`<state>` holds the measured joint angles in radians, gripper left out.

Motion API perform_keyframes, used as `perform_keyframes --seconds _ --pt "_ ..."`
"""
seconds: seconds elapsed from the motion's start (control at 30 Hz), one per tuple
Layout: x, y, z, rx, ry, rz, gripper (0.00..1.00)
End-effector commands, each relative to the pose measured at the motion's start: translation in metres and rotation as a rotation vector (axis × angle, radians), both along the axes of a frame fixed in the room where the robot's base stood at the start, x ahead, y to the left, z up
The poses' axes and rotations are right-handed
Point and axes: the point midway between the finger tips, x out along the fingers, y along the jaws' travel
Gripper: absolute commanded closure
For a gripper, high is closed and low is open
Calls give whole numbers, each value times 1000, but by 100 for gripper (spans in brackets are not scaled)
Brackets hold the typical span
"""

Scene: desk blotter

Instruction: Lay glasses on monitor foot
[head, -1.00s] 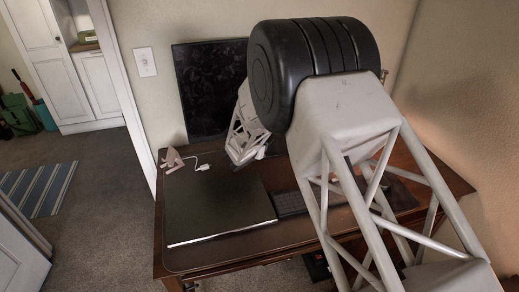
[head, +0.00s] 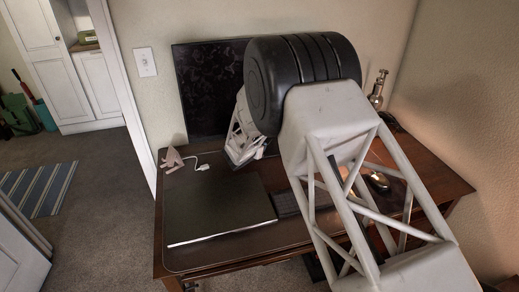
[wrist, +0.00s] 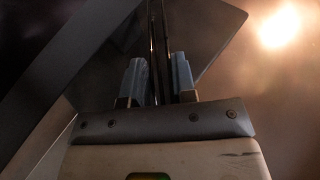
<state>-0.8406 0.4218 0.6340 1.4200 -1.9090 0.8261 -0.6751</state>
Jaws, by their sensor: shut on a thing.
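In the wrist view, my gripper (wrist: 158,82) is shut on the glasses (wrist: 160,38), which show only as thin dark bars running up between the two blue-grey fingers. The rest of the glasses is hidden. A dark flat plate with a rounded corner, seemingly the monitor foot (wrist: 208,22), lies beyond the fingers; I cannot tell whether the glasses touch it. In the head view, the monitor (head: 205,90) stands at the back of the desk. My arm hides the foot and the glasses there, with my wrist just in front of the screen's lower right.
A closed dark laptop (head: 220,210) lies at the desk's front left, with a keyboard (head: 286,204) right of it. A pinkish angular object (head: 172,160) and white cable plug (head: 202,167) sit at the back left. A metallic lamp-like object (head: 377,88) and a mouse (head: 379,181) are at the right.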

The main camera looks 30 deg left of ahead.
Motion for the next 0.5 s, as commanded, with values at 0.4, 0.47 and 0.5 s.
perform_keyframes --seconds 0.4,0.47,0.5 --pt "0 0 -13 1 -1 1 97" --pt "0 0 -14 1 -1 1 97" --pt "0 0 -14 1 -1 1 97"
